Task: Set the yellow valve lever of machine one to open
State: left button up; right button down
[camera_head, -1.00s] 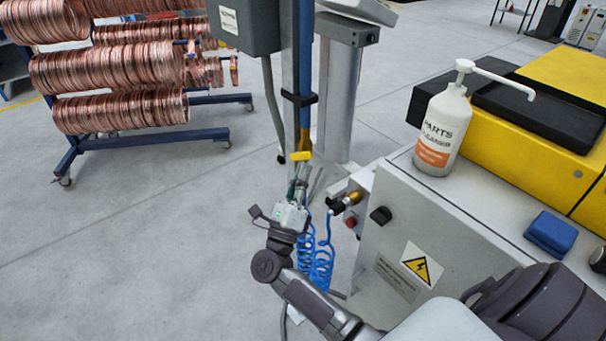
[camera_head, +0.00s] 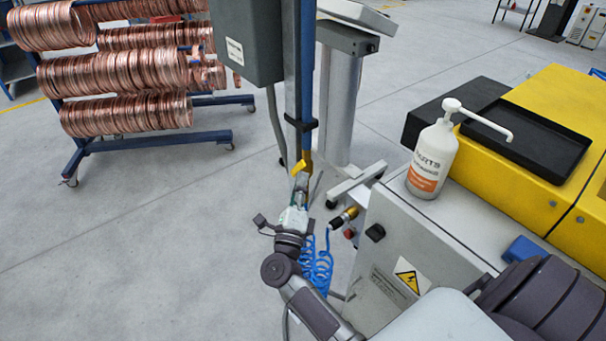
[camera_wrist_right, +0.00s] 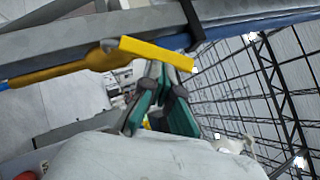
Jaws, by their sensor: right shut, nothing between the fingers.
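The yellow valve lever (camera_head: 299,167) is on the brass-coloured valve at the lower end of the blue vertical pipe (camera_head: 307,70). It sits at a slant to the pipe. In the wrist view the lever (camera_wrist_right: 155,52) crosses the picture above my fingers, beside the brass valve body (camera_wrist_right: 60,73). My right gripper (camera_head: 301,188) is just below the lever, shut and empty. Its teal-padded fingers (camera_wrist_right: 158,85) point up at the lever in the wrist view. I cannot tell whether the tips touch it. My left gripper is not in view.
A grey box (camera_head: 246,42) hangs beside the pipe. Blue coiled hose (camera_head: 317,265) hangs near my right wrist. A grey cabinet (camera_head: 415,250) stands to the right, with a white pump bottle (camera_head: 433,160) on top. A rack of copper coils (camera_head: 125,75) stands at the left.

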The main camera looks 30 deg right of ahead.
jog(key=shift+w+a+r+n+y, duration=0.1)
jog(key=shift+w+r+n+y, duration=0.35)
jog(key=shift+w+r, duration=0.6)
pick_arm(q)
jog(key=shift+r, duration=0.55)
pick_arm(e)
jog(key=shift+w+r, duration=0.45)
jog(key=shift+w, duration=0.1)
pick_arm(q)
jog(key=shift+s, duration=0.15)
